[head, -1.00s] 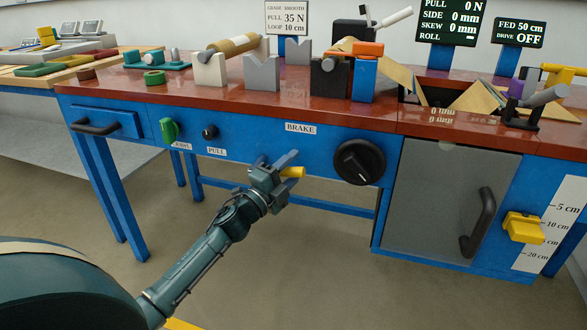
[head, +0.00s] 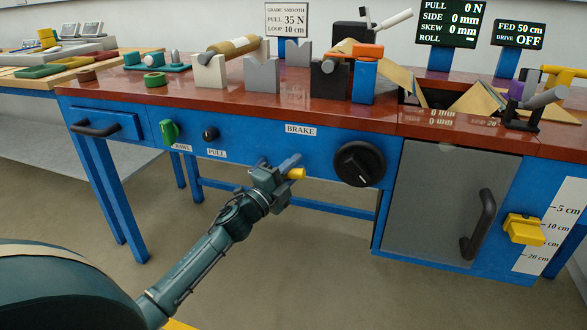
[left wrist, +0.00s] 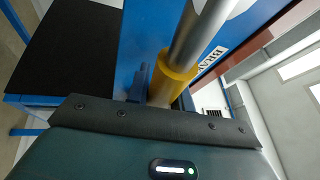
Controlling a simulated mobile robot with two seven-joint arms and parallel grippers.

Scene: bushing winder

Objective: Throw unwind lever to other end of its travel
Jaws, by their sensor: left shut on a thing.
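My left gripper (head: 284,170) is in front of the blue bench front, below the BRAKE label. It is shut on a lever with a yellow grip (head: 297,174), whose yellow end sticks out to the right of the fingers. In the left wrist view the yellow grip (left wrist: 172,82) shows with a bare metal rod (left wrist: 202,30) running up from it. The gripper hides most of the lever in the head view, and no label on it is readable. My right gripper is not in view.
A black rotary knob (head: 359,163) is right of the gripper on the bench front. A green knob (head: 169,131) and a small black knob (head: 210,132) are to the left. A grey door (head: 445,205) with a black handle is further right. The floor below is clear.

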